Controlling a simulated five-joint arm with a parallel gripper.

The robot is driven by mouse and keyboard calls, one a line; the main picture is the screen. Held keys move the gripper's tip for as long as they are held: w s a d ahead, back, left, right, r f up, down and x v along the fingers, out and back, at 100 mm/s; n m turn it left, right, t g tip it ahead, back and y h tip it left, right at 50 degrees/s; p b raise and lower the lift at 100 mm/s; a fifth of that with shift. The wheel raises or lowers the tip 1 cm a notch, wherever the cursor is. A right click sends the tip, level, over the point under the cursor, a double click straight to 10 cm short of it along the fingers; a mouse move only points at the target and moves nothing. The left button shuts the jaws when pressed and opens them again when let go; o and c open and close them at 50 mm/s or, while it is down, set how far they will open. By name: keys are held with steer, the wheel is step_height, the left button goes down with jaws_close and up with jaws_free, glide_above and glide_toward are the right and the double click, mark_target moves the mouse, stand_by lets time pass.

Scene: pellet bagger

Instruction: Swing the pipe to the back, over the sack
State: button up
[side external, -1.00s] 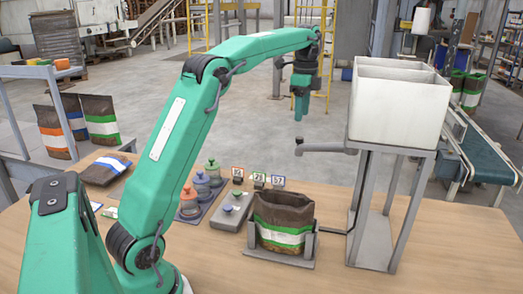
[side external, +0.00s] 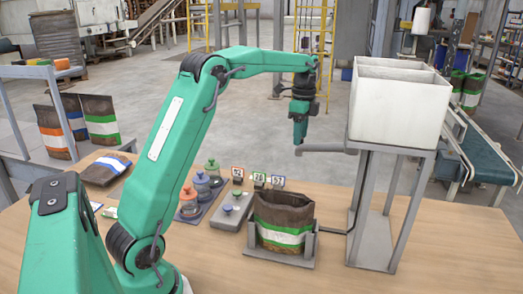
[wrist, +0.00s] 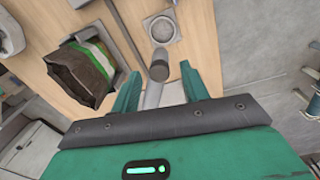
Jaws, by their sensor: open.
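The grey pipe (side external: 328,149) sticks out to the left from the hopper stand in the side view, with a short upright end. My gripper (side external: 299,143) points down right at that end. In the wrist view the pipe (wrist: 153,94) and its darker round end lie between the two green fingers of my gripper (wrist: 158,88). The fingers are apart, and I cannot tell whether either touches the pipe. The sack (side external: 284,220) is brown with a green and white band and stands open-topped in a grey holder on the bench. It also shows at upper left in the wrist view (wrist: 80,72).
The white two-part hopper (side external: 398,108) stands on a grey frame right of my gripper. Knobbed containers (side external: 202,187), a grey button box (side external: 230,212) and small number cards (side external: 259,181) sit left of the sack. The bench front is clear.

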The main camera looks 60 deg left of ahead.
steer(key=shift+f, duration=0.25)
jaws_close()
steer(key=shift+s, duration=0.1)
